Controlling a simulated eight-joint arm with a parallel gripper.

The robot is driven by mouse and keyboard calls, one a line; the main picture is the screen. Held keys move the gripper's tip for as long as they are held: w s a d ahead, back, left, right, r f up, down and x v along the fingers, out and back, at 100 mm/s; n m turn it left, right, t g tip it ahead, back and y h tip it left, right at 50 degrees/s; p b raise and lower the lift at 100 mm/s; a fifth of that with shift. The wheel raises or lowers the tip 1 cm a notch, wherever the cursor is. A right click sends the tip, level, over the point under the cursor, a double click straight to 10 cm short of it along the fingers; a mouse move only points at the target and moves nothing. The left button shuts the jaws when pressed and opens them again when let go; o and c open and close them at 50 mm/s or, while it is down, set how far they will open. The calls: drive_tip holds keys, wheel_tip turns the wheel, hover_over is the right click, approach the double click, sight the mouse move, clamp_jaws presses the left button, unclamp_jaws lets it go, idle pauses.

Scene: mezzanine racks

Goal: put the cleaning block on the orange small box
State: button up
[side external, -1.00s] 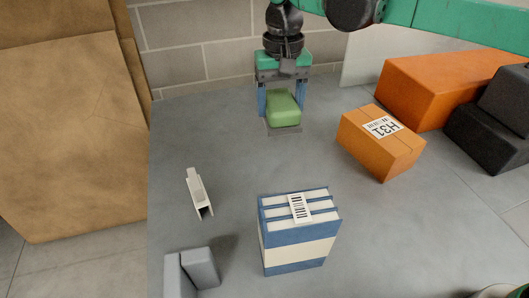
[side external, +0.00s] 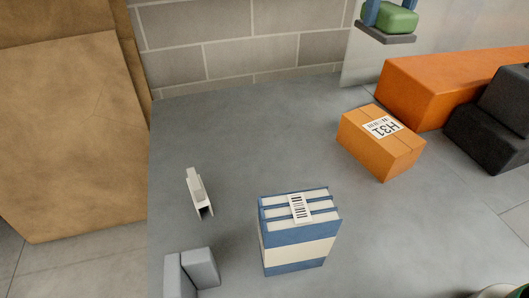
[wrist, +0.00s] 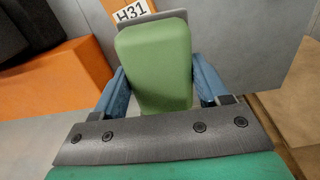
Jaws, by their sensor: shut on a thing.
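The cleaning block (side external: 388,18) is green with a dark grey base. My gripper (side external: 386,10) is shut on it, one blue finger on each side, and holds it high above the surface near the top edge of the side view. In the wrist view the block (wrist: 155,65) sits between the blue fingers of my gripper (wrist: 160,85). The orange small box (side external: 380,143) stands on the grey surface, labelled H31, with nothing on its top. In the wrist view the box (wrist: 95,14) shows beyond the block, which partly hides it.
A long orange block (side external: 440,90) and black blocks (side external: 495,120) stand right of the box. A brick wall (side external: 240,45) is behind.

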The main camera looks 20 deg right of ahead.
drive_tip(key=r, duration=0.2)
hover_over(383, 127)
wheel_tip(383, 127, down, 20)
drive_tip(key=shift+f, duration=0.1)
idle(0.3)
drive_tip(key=shift+f, duration=0.1)
drive_tip(key=o, duration=1.3)
